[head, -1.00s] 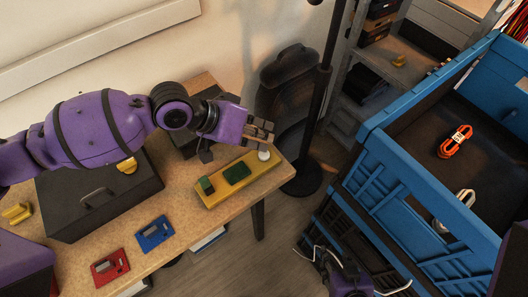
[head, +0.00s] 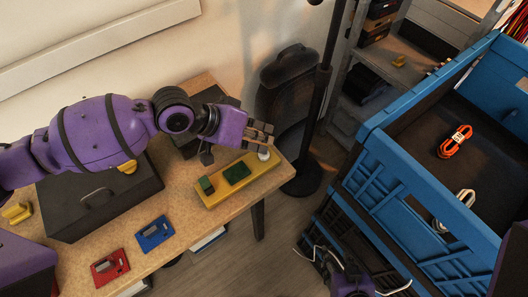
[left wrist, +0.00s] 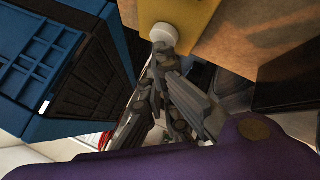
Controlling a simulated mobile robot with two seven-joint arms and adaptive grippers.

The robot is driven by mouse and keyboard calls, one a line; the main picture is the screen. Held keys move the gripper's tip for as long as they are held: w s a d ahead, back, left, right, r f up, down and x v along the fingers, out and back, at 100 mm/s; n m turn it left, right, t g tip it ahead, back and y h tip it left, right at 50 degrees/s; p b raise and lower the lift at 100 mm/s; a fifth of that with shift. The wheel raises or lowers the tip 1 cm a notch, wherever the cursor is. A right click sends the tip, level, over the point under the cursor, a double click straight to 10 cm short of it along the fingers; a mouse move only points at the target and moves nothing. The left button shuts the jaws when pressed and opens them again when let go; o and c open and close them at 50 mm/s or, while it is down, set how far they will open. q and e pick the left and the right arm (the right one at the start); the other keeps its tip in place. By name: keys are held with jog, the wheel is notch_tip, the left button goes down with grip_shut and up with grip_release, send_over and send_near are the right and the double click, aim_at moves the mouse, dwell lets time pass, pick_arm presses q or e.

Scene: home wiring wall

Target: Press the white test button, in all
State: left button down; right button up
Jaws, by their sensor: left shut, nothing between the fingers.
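The white test button (head: 264,154) stands at the right end of a yellow board (head: 213,197) on the wooden table. My left gripper (head: 270,136) is shut and empty, its fingertips just above and behind the button in the head view. In the left wrist view, the fingertips (left wrist: 163,52) are right at the edge of the white button (left wrist: 164,34). I cannot tell whether they touch it or whether it is pressed down. My right gripper (head: 332,262) is low at the bottom of the head view, above the floor; its fingers are too unclear to read.
The board also carries green blocks (head: 237,173). Red (head: 110,267) and blue (head: 154,233) modules lie near the table's front edge. A black case (head: 100,200) is at the left. A blue crate (head: 395,160) with orange (head: 456,140) and white cables stands right. A black pole (head: 322,90) rises behind.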

pick_arm(q)
jog(key=shift+f, duration=0.35)
pick_arm(e)
jog(key=shift+a, duration=0.25)
jog(key=shift+w, duration=0.1)
pick_arm(q)
jog(key=shift+r+p, duration=0.5)
jog(key=shift+r, duration=0.4)
pick_arm(e)
jog(key=shift+w+d+r, duration=0.2)
jog(key=shift+w+r, duration=0.4)
jog(key=shift+r, duration=0.25)
pick_arm(q)
notch_tip(320, 180, up, 5)
jog(key=shift+p, duration=1.15)
pick_arm(e)
jog(key=shift+t, duration=0.7)
jog(key=w+r, duration=0.1)
jog(key=r, duration=0.1)
jog(key=w+r, duration=0.2)
jog(key=shift+w+a+r, duration=0.1)
jog(key=shift+w+r, duration=0.1)
jog(key=shift+w, duration=0.1)
jog(key=shift+s, duration=0.1)
